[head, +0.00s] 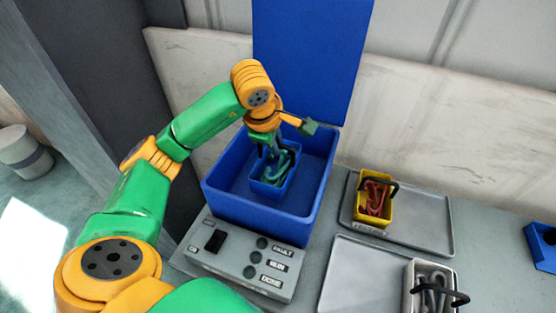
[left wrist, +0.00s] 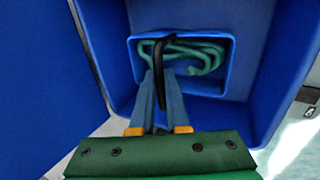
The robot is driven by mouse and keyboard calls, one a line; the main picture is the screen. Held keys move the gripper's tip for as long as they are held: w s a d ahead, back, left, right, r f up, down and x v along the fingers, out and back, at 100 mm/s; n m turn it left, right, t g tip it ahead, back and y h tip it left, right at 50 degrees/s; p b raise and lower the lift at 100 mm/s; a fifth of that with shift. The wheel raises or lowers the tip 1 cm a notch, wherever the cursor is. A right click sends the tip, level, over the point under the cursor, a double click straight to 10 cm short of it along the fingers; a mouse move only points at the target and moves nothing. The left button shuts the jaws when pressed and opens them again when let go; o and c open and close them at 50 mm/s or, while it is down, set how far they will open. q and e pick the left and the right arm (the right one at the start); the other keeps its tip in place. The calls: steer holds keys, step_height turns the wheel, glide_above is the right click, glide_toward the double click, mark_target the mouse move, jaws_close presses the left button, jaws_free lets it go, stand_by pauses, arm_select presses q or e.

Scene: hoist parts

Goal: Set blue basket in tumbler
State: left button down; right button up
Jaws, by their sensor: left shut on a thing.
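The blue basket (head: 268,187) holds green hoist parts and has a black handle. It is inside the large open blue box, the tumbler (head: 243,213), within its walls; whether it touches the floor is unclear. My left gripper (head: 277,147) reaches down into the box from above and is shut on the basket's handle. In the left wrist view the fingers (left wrist: 163,82) close on the black handle, with the basket (left wrist: 226,84) just beyond and its green contents visible. My right gripper is not in view.
The tumbler's blue lid (head: 310,55) stands upright behind it. A grey control panel (head: 235,262) with a black switch and buttons is in front. A yellow basket (head: 360,206) with red parts and a white basket (head: 411,280) with grey parts are on grey trays at right.

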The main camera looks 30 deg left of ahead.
mark_target(279, 160)
arm_select(q)
steer(key=f, duration=0.4)
steer(key=shift+w, duration=0.25)
steer(key=shift+s, duration=0.1)
